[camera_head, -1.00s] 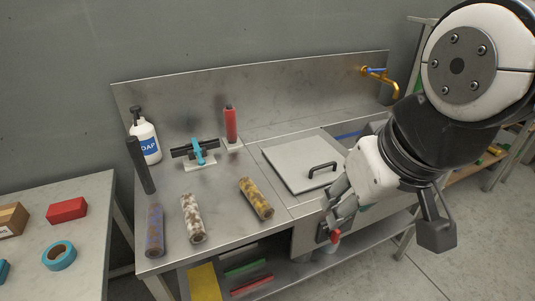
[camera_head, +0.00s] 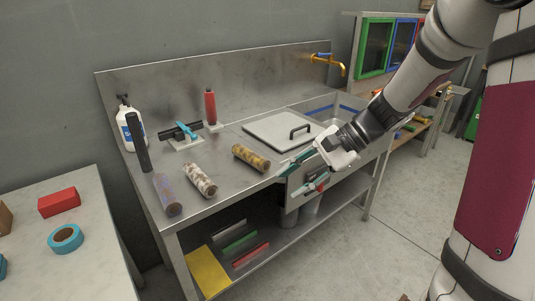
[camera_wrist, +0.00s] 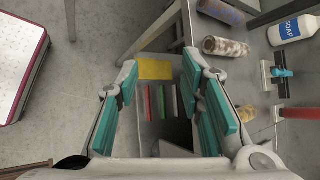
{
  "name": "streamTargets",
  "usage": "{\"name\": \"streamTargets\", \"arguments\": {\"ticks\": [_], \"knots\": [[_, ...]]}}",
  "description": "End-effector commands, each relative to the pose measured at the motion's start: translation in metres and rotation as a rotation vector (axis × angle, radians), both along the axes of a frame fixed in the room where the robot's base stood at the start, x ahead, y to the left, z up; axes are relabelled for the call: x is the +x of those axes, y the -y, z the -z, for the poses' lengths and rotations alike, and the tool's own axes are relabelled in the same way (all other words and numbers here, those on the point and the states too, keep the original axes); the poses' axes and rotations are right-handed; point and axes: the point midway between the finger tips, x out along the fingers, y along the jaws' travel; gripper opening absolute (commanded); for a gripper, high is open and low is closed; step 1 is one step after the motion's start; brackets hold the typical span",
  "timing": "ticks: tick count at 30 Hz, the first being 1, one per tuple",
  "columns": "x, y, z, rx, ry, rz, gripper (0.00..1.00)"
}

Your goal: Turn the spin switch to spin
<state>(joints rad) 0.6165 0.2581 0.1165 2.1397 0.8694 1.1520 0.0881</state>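The red spin switch (camera_head: 321,182) sits on the front panel (camera_head: 291,196) of the steel counter, below the white square lid (camera_head: 278,131) with its black handle. My gripper (camera_head: 288,180) is in front of that panel, its teal-padded fingers pointing left. The lower finger is close to the switch and partly covers it; I cannot tell whether they touch. In the wrist view my gripper (camera_wrist: 160,62) is open, with nothing between its fingers. The switch does not show there, and its setting is too small to read.
Three paint rollers, including a yellow one (camera_head: 251,158), lie on the counter by a soap bottle (camera_head: 130,124). The lower shelf holds a yellow sheet (camera_head: 208,273) and coloured bars. A side table (camera_head: 94,215) stands left.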

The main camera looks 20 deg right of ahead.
Motion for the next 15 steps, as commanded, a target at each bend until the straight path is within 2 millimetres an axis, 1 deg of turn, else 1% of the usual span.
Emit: {"name": "streamTargets", "arguments": {"ticks": [1,3,5,6,8,9,11,12,14,15], "knots": [[0.018,0.015,0.022,0.073,-0.026,0.075,0.35],[0.040,0.035,0.042,0.176,-0.048,0.177,0.35],[0.058,0.054,0.060,0.264,-0.062,0.266,0.35],[0.069,0.067,0.073,0.323,-0.069,0.325,0.35],[0.083,0.090,0.093,0.411,-0.077,0.418,0.35],[0.092,0.107,0.107,0.471,-0.081,0.480,0.35],[0.104,0.132,0.129,0.560,-0.084,0.575,0.35],[0.110,0.150,0.144,0.619,-0.083,0.637,0.35],[0.117,0.177,0.167,0.705,-0.079,0.731,0.35],[0.120,0.195,0.182,0.758,-0.074,0.790,0.35]]}}
